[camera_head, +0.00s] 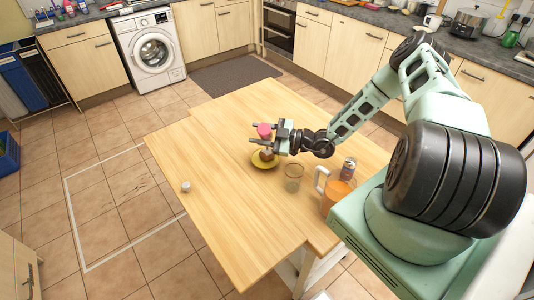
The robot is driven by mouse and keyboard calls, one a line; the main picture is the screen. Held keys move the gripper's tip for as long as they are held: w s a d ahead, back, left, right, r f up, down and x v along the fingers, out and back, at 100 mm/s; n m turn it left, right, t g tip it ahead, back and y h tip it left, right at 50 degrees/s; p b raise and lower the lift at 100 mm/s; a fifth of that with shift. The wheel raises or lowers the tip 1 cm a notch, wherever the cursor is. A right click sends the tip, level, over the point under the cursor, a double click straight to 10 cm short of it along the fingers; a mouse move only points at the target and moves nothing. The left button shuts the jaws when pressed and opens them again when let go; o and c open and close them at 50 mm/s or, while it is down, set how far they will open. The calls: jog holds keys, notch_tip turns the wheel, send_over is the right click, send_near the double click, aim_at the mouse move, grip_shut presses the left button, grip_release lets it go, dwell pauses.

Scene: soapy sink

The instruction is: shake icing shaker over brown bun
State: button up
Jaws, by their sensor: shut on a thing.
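The icing shaker, with its pink part (264,130) showing, is between the fingers of my gripper (262,135). My gripper reaches in from the right and is shut on the shaker, above the table. The brown bun (267,155) is on a yellow plate (259,164), just below the shaker in the picture. The gripper hides part of the shaker and may cover part of the bun. No icing can be made out at this size.
The wooden table (225,200) also bears a clear glass (293,178), a jug with orange contents (337,193) and a can (348,167), right of the plate. A small whitish round object (186,186) is at the left edge. The front of the table is clear.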

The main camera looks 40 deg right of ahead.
jog(key=shift+r, duration=0.15)
notch_tip(320, 180, up, 4)
jog(key=p, duration=0.3)
jog(key=shift+f, duration=0.25)
jog(key=shift+f, duration=0.1)
notch_tip(320, 180, down, 4)
jog(key=b, duration=0.3)
jog(key=shift+r, duration=0.3)
